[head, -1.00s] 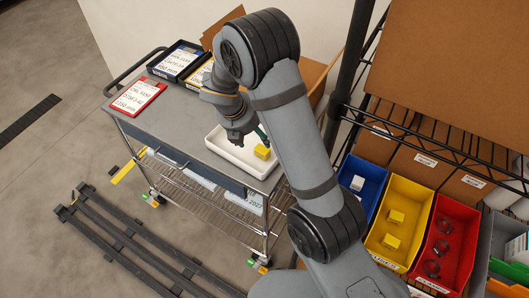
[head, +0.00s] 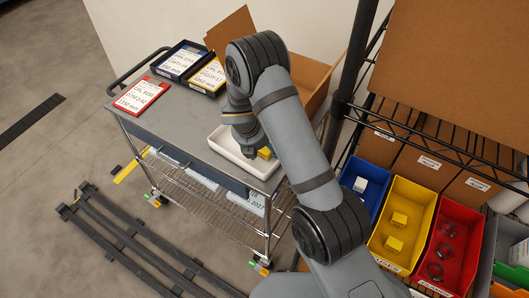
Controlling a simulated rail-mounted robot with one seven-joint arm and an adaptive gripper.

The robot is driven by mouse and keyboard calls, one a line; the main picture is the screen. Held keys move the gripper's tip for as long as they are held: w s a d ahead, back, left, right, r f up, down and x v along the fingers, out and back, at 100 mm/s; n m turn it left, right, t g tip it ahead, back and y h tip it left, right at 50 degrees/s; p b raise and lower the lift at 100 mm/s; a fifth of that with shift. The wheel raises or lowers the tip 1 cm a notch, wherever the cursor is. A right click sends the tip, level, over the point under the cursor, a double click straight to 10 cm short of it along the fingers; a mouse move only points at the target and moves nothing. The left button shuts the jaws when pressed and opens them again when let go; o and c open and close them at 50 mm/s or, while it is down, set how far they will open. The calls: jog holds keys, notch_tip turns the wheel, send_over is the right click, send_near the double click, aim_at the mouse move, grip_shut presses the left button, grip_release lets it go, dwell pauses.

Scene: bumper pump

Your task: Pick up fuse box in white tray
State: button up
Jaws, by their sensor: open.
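The fuse box, a small yellow block (head: 265,153), sits in the white tray (head: 229,153) near its right end. The tray rests on the front right part of the grey cart's top. My gripper (head: 250,143) points down into the tray, just left of and close above the yellow block. It is open and holds nothing that I can see. My wrist and forearm hide most of the fingers and part of the block, so I cannot tell whether a finger touches it.
A red card (head: 142,95) and two document trays (head: 180,61) lie on the cart's far left. An open cardboard box (head: 312,72) stands behind. On the right, a rack holds blue (head: 373,178), yellow (head: 417,194) and red (head: 466,214) bins.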

jog(key=shift+r, duration=0.1)
jog(key=shift+c, duration=0.2)
jog(key=c, duration=1.3)
